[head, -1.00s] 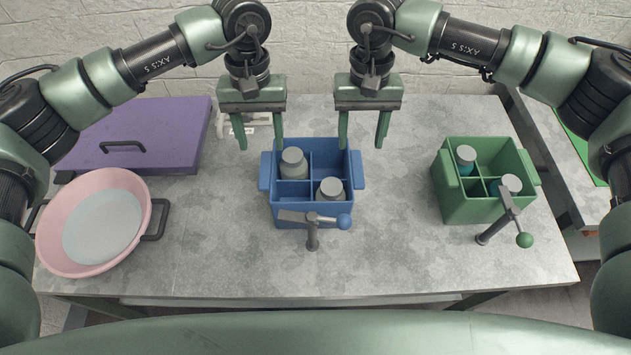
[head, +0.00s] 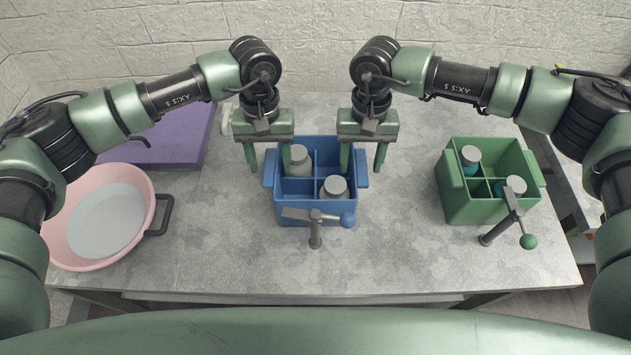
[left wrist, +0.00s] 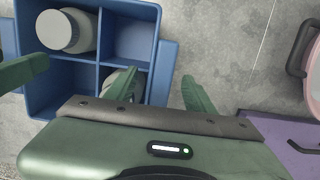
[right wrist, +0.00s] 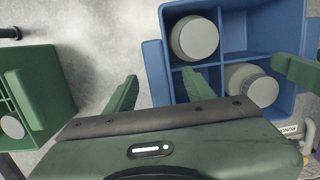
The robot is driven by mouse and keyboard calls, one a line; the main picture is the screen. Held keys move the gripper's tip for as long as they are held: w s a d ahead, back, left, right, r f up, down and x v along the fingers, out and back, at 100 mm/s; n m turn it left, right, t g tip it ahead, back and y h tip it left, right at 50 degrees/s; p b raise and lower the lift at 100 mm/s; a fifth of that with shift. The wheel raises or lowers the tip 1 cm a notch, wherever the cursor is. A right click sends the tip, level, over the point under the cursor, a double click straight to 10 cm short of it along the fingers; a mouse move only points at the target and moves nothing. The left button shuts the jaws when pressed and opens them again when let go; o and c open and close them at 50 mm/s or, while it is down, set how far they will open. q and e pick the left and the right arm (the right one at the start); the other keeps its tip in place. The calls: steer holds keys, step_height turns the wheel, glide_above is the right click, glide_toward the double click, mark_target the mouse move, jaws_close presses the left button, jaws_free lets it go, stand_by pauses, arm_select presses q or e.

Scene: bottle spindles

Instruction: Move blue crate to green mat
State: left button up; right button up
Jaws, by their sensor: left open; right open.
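The blue crate (head: 290,213) stands upright on the grey table. It has four compartments, with a grey-capped bottle (head: 299,155) back left and another (head: 334,186) front right. My left gripper (head: 268,161) is open at the crate's left handle, one finger on the crate's inner side and one outside. My right gripper (head: 362,161) is open at the right handle in the same way. The wrist views show the left handle (left wrist: 168,66) and right handle (right wrist: 155,72) between open fingers. Contact cannot be told. I cannot make out the green mat now.
A grey spindle with a blue ball (head: 347,220) stands close in front of the crate. A green crate (head: 470,210) with bottles and a green-ball spindle (head: 528,241) are right. A pink basin (head: 80,258) and purple board (head: 175,145) are left. Bare table lies between the crates.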

arm_select(q)
jaws_close()
arm_select(e)
jaws_close()
arm_select(q)
steer(key=shift+w, duration=0.1)
stand_by(1.1)
